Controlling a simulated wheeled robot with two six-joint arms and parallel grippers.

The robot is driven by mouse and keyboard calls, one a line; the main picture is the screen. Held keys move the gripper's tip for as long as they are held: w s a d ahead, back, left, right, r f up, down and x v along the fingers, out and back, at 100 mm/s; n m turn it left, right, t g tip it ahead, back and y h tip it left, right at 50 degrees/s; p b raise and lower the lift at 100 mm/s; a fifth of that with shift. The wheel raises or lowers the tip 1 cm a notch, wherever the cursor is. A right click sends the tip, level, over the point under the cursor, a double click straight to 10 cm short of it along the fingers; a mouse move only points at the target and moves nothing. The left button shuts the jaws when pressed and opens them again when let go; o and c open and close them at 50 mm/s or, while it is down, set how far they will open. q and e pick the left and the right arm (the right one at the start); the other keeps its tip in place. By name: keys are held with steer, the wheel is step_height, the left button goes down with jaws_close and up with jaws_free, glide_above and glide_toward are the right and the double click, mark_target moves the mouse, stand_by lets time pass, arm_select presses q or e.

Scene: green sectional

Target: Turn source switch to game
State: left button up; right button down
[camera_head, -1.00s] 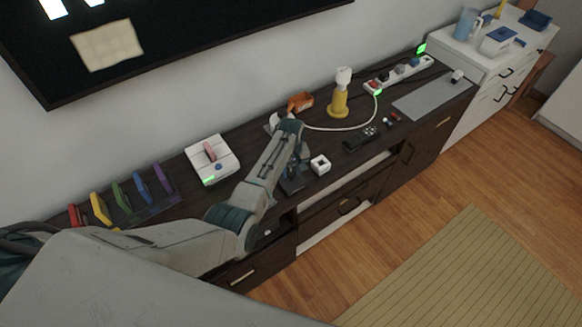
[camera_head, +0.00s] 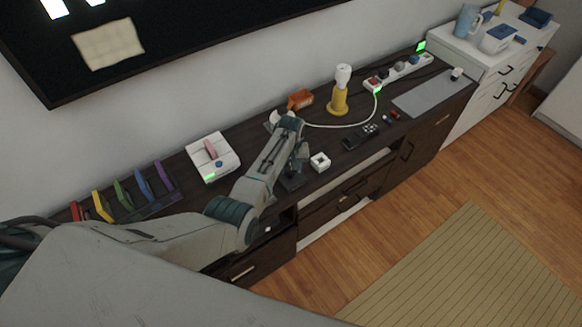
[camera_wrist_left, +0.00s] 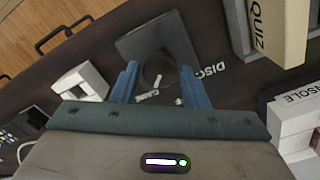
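The source switch is seen best in the left wrist view, as a dark square plate (camera_wrist_left: 133,43) with a round dark knob (camera_wrist_left: 158,68) on it. White lettering reading DISC lies to its right, and small white marks lie below the knob. My left gripper (camera_wrist_left: 158,79) is open, its two blue fingers on either side of the knob with gaps showing. I cannot tell which setting the knob is at. In the head view, the left gripper (camera_head: 298,163) points down over the dark plate (camera_head: 291,183), hiding most of it. My right gripper is not in view.
A white console box (camera_head: 213,158) stands left of the switch and a small white square holder (camera_head: 320,163) stands right. Behind are an orange object (camera_head: 300,99) and a yellow-based lamp (camera_head: 339,91). A remote (camera_head: 361,137) and power strip (camera_head: 398,73) lie further right.

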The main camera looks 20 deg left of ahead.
arm_select(q)
steer(key=shift+o, duration=1)
step_height(320, 180, up, 11)
steer(key=b, duration=0.2)
steer(key=shift+f, duration=0.1)
